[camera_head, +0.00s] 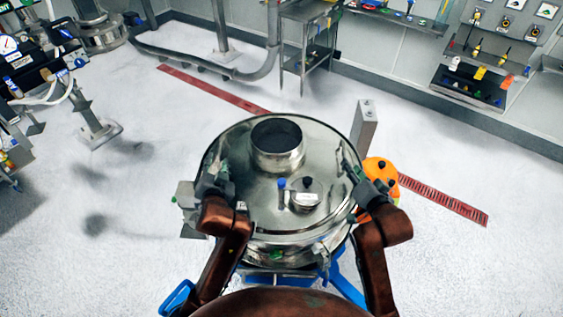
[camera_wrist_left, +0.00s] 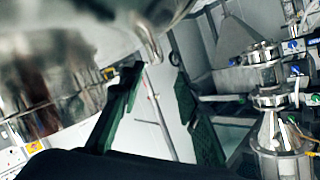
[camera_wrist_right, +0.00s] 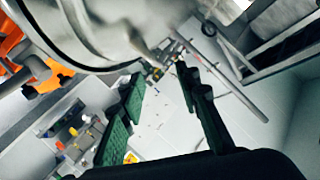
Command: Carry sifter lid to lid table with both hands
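The sifter lid (camera_head: 235,150) is a shiny round metal disc with an open cylindrical port (camera_head: 277,150) and a small capped fitting. It appears to sit on the sifter body, whose blue frame (camera_head: 345,285) shows below. My left gripper (camera_head: 219,170) is at the lid's left rim and my right gripper (camera_head: 350,168) at its right rim. In the left wrist view my left gripper (camera_wrist_left: 158,70) has its green fingers apart, with a curved metal piece (camera_wrist_left: 151,45) near the tips. In the right wrist view my right gripper (camera_wrist_right: 160,73) also has its fingers apart below blurred metal (camera_wrist_right: 95,30).
A metal rack (camera_head: 308,42) stands at the back; I cannot tell whether it is the lid table. Orange equipment (camera_head: 381,170) and a grey post (camera_head: 364,127) stand right of the lid. White floor with a red grating (camera_head: 445,200) is open around.

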